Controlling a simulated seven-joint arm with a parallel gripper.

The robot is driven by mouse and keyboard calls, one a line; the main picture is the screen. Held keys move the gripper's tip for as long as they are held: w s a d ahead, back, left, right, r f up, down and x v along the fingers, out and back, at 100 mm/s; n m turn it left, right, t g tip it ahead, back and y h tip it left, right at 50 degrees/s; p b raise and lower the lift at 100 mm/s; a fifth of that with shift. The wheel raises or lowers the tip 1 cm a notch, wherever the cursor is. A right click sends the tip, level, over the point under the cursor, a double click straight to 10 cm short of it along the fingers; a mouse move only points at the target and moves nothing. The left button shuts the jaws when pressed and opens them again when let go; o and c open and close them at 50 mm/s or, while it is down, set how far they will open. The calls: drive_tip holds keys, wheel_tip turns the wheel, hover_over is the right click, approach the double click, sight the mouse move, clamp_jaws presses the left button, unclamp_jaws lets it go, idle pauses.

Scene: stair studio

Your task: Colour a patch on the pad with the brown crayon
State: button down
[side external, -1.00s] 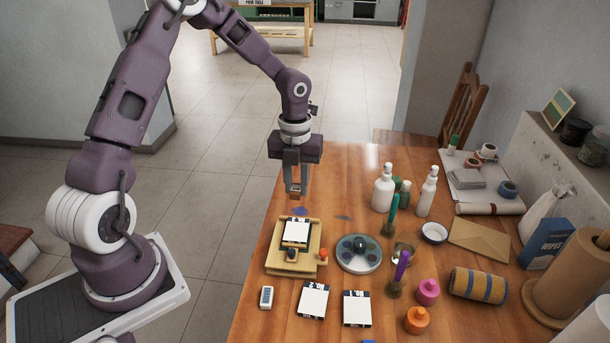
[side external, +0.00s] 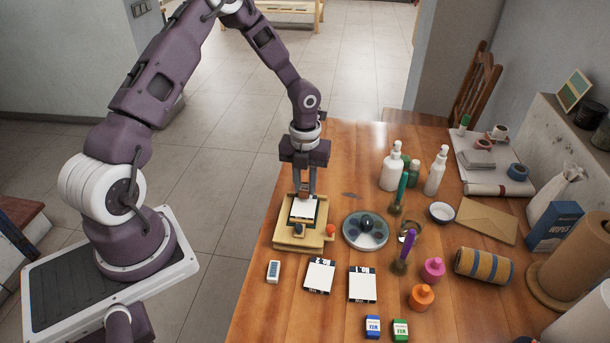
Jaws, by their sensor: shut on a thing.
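A white pad (side external: 302,211) with a dark edge lies on a tan wooden stand (side external: 284,238) near the table's left edge. My gripper (side external: 305,192) points down over the far end of the pad. Its fingers are shut on a small brownish piece (side external: 304,190), which looks like the brown crayon. The fingers hide most of it, and I cannot tell whether its tip touches the pad. I make out no brown patch on the visible part of the pad.
A round palette (side external: 353,238) stands close on the right. Bottles (side external: 391,171) stand further right.

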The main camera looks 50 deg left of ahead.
drive_tip(key=shift+f, duration=0.45)
drive_tip(key=shift+s+d, duration=0.25)
drive_tip(key=shift+d, duration=0.05)
drive_tip(key=shift+s+d+r, duration=0.5)
drive_tip(key=shift+s+d, duration=0.3)
drive_tip(key=shift+s, duration=0.05)
drive_tip(key=shift+s+d, duration=1.25)
drive_tip(key=shift+s, duration=0.05)
drive_tip(key=shift+w+a, duration=2.2)
drive_tip(key=shift+w, duration=0.3)
drive_tip(key=shift+s+d, duration=2.35)
drive_tip(key=shift+w+a, duration=2.2)
drive_tip(key=shift+w, duration=0.05)
drive_tip(key=shift+w+a+r, duration=0.15)
drive_tip(key=shift+r, duration=3.1)
